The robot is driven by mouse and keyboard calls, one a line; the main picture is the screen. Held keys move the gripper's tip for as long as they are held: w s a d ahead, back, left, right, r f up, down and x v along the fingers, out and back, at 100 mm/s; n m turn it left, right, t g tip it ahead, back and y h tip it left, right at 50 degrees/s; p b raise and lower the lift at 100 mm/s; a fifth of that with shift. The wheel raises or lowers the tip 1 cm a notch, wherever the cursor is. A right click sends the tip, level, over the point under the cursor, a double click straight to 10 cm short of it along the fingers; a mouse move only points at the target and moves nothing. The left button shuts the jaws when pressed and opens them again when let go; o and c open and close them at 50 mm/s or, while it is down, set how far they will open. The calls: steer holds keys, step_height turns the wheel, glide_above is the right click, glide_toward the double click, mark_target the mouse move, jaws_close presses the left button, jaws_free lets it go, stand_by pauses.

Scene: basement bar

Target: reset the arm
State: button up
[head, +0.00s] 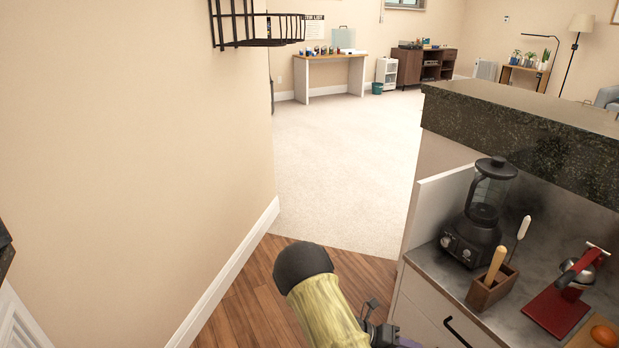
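A dark mechanism at the end of my arm, which I take for my gripper (384,334), shows at the bottom edge, right of centre. Its fingertips are not clear, so I cannot tell whether it is open or shut. Just left of it is a streaked yellow-green cylinder (328,312) with a rounded black end. It is close to the camera, tilted up to the left, and cut off by the bottom edge. I cannot tell whether it is part of my arm or a held thing.
A counter (437,262) at the right holds a blender (474,238), a wooden utensil box (490,288) and a red appliance (560,305). A raised dark stone top (530,120) is behind it. A beige wall (130,150) with a black wire rack (262,42) is at left. Open carpet (345,175) lies ahead.

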steer(key=s+a+r+m+t+y, duration=0.1)
steer(key=s+a+r+m+y, duration=0.5)
steer(key=m, duration=0.5)
steer(key=s+a+r+m+t+y, duration=0.1)
steer(key=s+r+m+t+y, duration=0.15)
steer(key=r+m, duration=0.6)
steer(key=s+a+r+m+t+y, duration=0.1)
steer(key=s+a+r+m+y, duration=0.4)
steer(key=m, duration=0.8)
step_height(320, 180, up, 29)
steer(key=d+p, duration=0.1)
steer(key=p, duration=2.8)
steer(key=shift+w+d+n, duration=0.15)
steer(key=shift+w+n, duration=0.2)
steer(key=shift+w, duration=0.1)
steer(key=shift+f+g, duration=0.1)
steer(key=shift+g, duration=0.15)
